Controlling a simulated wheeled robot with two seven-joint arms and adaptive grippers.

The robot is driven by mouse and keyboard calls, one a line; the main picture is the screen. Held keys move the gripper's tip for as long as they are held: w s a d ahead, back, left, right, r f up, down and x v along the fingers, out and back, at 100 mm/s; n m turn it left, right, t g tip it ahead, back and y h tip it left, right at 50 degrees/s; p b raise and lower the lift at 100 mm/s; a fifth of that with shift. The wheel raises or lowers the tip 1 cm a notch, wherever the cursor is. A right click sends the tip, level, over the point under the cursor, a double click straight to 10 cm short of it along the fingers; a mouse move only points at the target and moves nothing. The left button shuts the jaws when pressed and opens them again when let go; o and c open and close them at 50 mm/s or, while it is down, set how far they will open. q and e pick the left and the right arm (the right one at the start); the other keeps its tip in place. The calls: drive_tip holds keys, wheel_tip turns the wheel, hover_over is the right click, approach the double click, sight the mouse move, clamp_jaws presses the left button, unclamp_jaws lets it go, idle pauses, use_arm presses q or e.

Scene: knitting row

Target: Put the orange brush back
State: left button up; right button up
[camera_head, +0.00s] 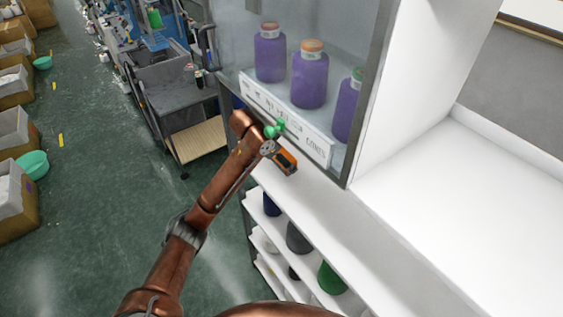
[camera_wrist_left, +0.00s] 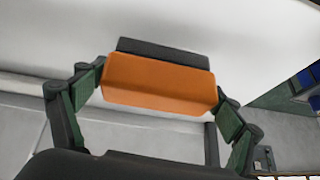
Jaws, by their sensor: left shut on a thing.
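The orange brush (camera_head: 285,161) is a small block with an orange body and a dark strip along one side. My left gripper (camera_head: 277,150) is shut on it in front of the white shelf unit, just below the glass case. In the left wrist view the brush (camera_wrist_left: 160,84) sits between the two green-padded fingers of the left gripper (camera_wrist_left: 160,98), dark strip on the far side. A white surface lies behind the brush; I cannot tell whether the brush touches it. My right gripper is not in view.
A glass case (camera_head: 290,118) with purple bottles (camera_head: 310,80) stands above. White shelves (camera_head: 265,240) with dark and green cones lie below. A wide white shelf (camera_head: 480,190) at the right is empty. A grey cart (camera_head: 180,95) stands behind, left.

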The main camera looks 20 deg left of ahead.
use_arm(q)
wheel_tip(320, 180, down, 2)
drive_tip(key=shift+w+f+p, duration=0.15)
drive_tip(key=shift+f+p, duration=0.1)
drive_tip(key=shift+p, duration=0.5)
drive_tip(key=shift+f, duration=0.35)
drive_tip(key=o, duration=0.8)
drive_tip(key=shift+f, duration=0.1)
drive_tip(key=shift+o, duration=1.4)
drive_tip(key=shift+s+a+r, duration=0.2)
drive_tip(key=shift+s+r, duration=0.05)
drive_tip(key=shift+r, duration=0.25)
drive_tip(key=b+v, duration=0.3)
drive_tip(key=v, duration=0.8)
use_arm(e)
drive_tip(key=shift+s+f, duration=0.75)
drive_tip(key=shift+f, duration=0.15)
